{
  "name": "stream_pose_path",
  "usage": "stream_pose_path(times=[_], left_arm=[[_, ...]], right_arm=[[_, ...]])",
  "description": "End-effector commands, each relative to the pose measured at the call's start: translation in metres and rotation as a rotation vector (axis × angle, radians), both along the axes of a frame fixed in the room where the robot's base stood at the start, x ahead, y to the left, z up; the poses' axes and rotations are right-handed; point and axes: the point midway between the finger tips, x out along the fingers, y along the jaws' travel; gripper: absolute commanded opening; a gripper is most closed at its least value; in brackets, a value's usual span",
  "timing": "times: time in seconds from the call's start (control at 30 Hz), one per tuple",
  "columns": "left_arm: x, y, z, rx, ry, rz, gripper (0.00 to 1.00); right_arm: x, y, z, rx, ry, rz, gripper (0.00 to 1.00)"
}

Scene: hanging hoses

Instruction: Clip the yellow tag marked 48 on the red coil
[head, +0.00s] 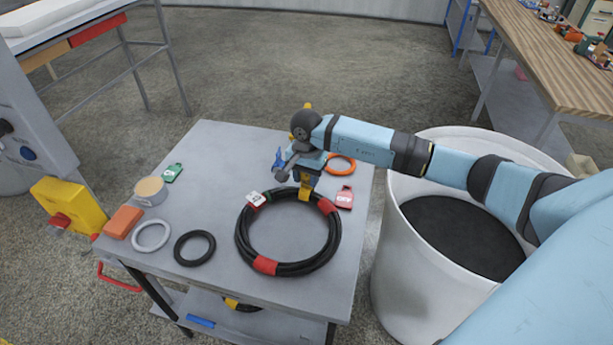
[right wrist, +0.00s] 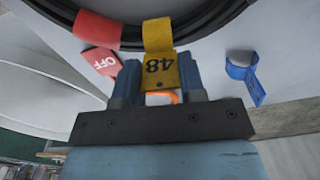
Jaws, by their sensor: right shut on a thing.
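The black hose coil with red bands (head: 244,247) lies on the grey table. The yellow tag marked 48 (right wrist: 160,72) is between the fingers of my right gripper (right wrist: 158,85), which is shut on it. In the right wrist view, the tag's clip end overlaps the black hose (right wrist: 205,22), beside a red band (right wrist: 97,29). In the head view, the yellow tag (head: 305,193) shows at the coil's far rim, below my right gripper (head: 308,180). I cannot tell whether the clip is fully around the hose. My left gripper is out of view.
A red OFF tag (head: 345,198) lies right of the coil; a white tag (head: 255,198) is at its upper left. A blue tag (right wrist: 243,75), an orange ring (head: 341,165) and a green tag (head: 172,172) are nearby. A white bin (head: 385,235) stands right of the table.

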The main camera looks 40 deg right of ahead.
Motion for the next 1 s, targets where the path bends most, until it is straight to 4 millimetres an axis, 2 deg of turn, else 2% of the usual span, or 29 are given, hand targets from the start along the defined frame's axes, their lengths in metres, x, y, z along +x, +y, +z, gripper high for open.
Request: stream_pose_path(times=[1.0], left_arm=[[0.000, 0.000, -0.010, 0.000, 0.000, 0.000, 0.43]], right_arm=[[0.000, 0.000, -0.012, 0.000, 0.000, 0.000, 0.14]])
